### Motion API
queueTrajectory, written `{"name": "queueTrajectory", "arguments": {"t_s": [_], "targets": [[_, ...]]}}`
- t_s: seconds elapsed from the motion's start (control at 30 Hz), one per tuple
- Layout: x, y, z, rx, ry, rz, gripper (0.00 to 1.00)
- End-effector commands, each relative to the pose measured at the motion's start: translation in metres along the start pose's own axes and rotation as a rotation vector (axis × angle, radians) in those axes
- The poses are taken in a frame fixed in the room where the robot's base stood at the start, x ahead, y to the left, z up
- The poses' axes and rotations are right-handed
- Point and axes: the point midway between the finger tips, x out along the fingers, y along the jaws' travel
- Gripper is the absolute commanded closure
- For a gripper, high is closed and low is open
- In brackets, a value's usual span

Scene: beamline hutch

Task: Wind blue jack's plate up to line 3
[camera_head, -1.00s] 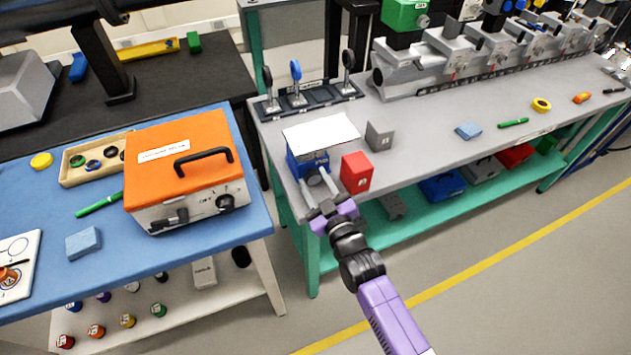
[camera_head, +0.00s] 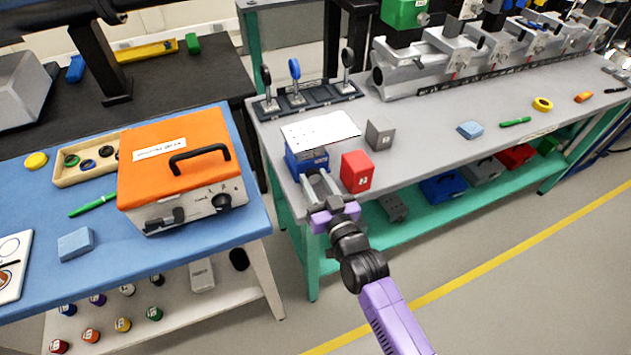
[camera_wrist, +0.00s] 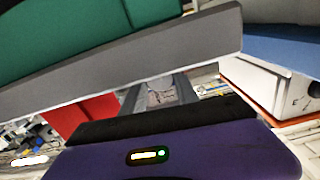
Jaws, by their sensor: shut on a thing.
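The blue jack (camera_head: 307,165) stands at the front left corner of the grey bench, with a white flat plate (camera_head: 320,130) on top. A marked strip shows on its side, too small to read. My gripper (camera_head: 316,180) is at the jack's front, fingers shut on its knob, which is mostly hidden between them. In the wrist view the two grey fingers (camera_wrist: 160,92) reach forward past the bench edge, and what is between them is unclear.
A red block (camera_head: 356,171) stands close right of my gripper, and a grey block (camera_head: 380,133) behind it. A lens rack (camera_head: 305,100) is behind the jack. The orange-topped box (camera_head: 175,165) sits on the blue table (camera_head: 105,265) to the left. A floor gap separates table and bench.

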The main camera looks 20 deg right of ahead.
Motion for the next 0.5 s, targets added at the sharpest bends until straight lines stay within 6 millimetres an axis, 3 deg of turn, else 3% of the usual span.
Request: {"name": "queueTrajectory", "arguments": {"t_s": [0.03,0.07,0.17,0.5], "targets": [[-0.0003,-0.0005,0.0006,-0.001,-0.002,-0.001,1.00],[-0.0003,-0.0005,0.0006,-0.001,-0.002,-0.001,0.62],[-0.0002,-0.0004,0.0005,-0.002,-0.002,-0.001,0.42],[-0.0016,0.0000,0.0005,-0.003,-0.001,0.000,0.42]]}}
